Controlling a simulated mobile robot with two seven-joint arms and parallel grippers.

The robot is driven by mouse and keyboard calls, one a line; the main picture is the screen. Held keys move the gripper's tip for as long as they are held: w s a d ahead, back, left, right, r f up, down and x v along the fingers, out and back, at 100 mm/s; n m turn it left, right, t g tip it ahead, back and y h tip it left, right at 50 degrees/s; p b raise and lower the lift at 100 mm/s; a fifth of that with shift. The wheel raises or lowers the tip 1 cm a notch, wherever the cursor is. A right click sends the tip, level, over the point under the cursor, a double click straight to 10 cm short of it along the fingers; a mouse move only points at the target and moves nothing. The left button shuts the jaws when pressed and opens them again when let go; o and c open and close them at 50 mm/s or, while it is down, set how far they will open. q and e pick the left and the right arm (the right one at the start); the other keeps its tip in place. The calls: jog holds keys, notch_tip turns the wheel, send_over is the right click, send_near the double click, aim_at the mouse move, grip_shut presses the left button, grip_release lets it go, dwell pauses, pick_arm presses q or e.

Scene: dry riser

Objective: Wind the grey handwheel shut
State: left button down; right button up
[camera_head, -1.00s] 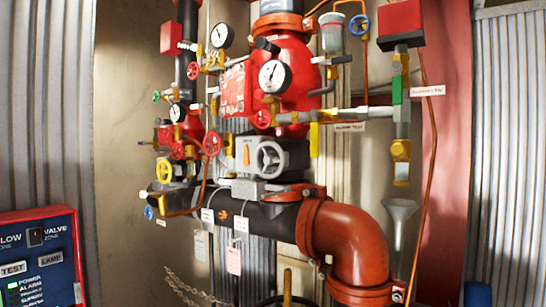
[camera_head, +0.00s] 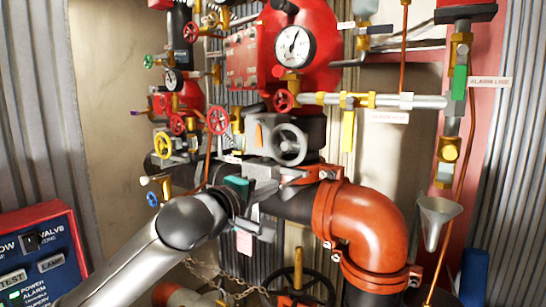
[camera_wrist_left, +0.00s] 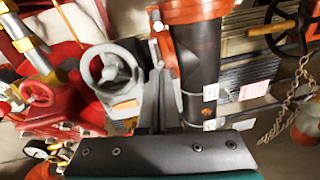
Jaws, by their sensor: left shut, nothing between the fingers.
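The grey handwheel (camera_head: 289,144) is a spoked wheel on the front of a grey valve box above the black pipe. My left gripper (camera_head: 296,178) is just below the handwheel in the head view, shut and empty, its fingers pointing right. In the left wrist view the handwheel (camera_wrist_left: 108,68) is left of my shut fingers (camera_wrist_left: 157,80), with a gap between them in the picture. I cannot tell the depth between fingers and wheel. My right gripper is not in view.
Small red wheels (camera_head: 218,121) and a yellow wheel (camera_head: 163,145) crowd the left. A large orange elbow pipe (camera_head: 365,220) is at right. A gauge (camera_head: 294,44) is above. A dark handwheel (camera_head: 300,290) is below.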

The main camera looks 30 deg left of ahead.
pick_arm(q)
jog(key=t+h, duration=0.1)
send_near(301, 147)
jog(key=w+a+r+p, duration=0.4)
jog(key=w+p, duration=0.1)
jog(key=p, duration=0.1)
jog(key=shift+n, duration=0.3)
jog(key=a+f+b, duration=0.2)
jog(key=f+b, duration=0.1)
jog(key=a+f+b, duration=0.1)
jog(key=shift+w+f+b, duration=0.1)
jog(key=shift+f+b, duration=0.1)
jog(key=shift+b, duration=0.2)
jog(key=shift+f+b, duration=0.35)
jog(key=d+f+b, duration=0.2)
jog(key=d, duration=0.1)
jog(key=shift+d+f, duration=0.15)
jog(key=shift+f, duration=0.25)
jog(key=d+r+p, duration=0.3)
jog(key=p, duration=0.1)
jog(key=shift+w, duration=0.15)
jog(key=shift+w+d+r+p, duration=0.1)
jog(key=shift+d+r+p, duration=0.25)
jog(key=shift+d+p, duration=0.2)
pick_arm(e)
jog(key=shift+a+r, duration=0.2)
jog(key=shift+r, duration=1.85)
